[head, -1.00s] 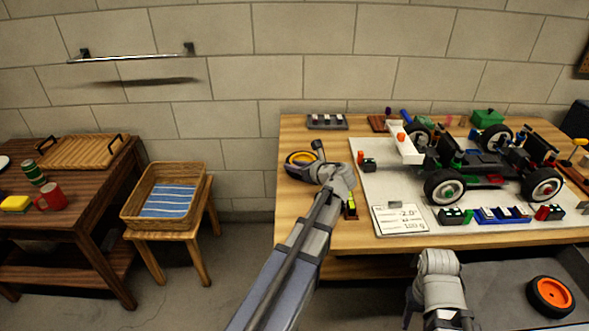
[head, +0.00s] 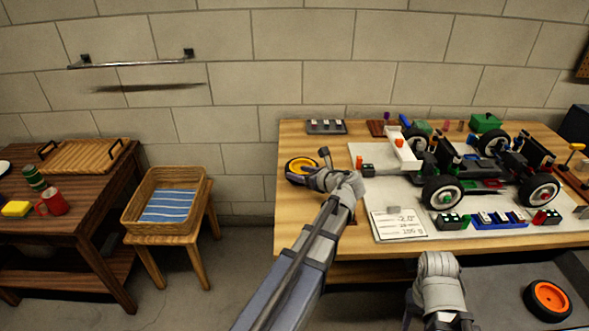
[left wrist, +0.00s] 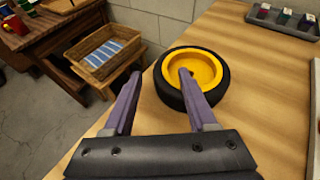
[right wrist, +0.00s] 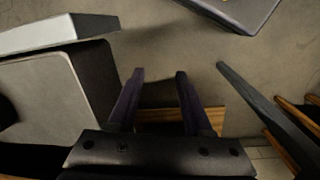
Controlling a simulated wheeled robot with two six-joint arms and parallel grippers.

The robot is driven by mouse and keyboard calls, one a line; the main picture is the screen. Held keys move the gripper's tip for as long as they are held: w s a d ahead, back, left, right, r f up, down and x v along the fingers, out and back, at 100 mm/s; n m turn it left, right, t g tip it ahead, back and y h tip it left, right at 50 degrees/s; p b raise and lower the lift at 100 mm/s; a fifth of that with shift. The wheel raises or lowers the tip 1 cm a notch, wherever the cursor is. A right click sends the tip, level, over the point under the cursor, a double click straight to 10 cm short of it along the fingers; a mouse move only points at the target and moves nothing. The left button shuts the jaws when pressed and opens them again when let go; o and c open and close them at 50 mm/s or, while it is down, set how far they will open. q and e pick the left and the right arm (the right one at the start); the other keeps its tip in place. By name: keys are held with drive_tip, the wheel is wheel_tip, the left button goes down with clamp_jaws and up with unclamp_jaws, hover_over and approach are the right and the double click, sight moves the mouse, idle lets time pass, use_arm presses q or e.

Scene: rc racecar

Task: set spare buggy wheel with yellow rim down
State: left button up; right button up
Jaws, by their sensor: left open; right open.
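The spare buggy wheel (head: 301,167), with a black tyre and yellow rim, lies flat on the wooden workbench (head: 292,214) near its left edge. My left gripper (head: 321,169) is open just to the right of the wheel in the head view. In the left wrist view the wheel (left wrist: 214,93) is large, and one finger of the open gripper (left wrist: 160,74) overlaps its rim while the other is outside the tyre. Whether that finger touches the wheel I cannot tell. My right gripper (right wrist: 160,76) is open and empty above the floor.
A buggy chassis (head: 485,165) stands on a white mat with a label card (head: 398,224). A grey tray (head: 327,127) sits at the back of the bench. An orange-rimmed wheel (head: 549,299) lies at lower right. A basket (head: 138,218) stands on a stool at left.

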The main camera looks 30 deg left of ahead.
use_arm(q)
drive_tip(key=p+v, duration=0.2)
drive_tip(key=v, duration=0.5)
drive_tip(key=shift+s+d+r, duration=0.1)
drive_tip(key=shift+d+r, duration=0.1)
drive_tip(key=shift+d, duration=0.05)
drive_tip(key=shift+s+d+r+p, duration=0.1)
drive_tip(key=shift+s+d+p, duration=0.1)
drive_tip(key=shift+d+p, duration=0.2)
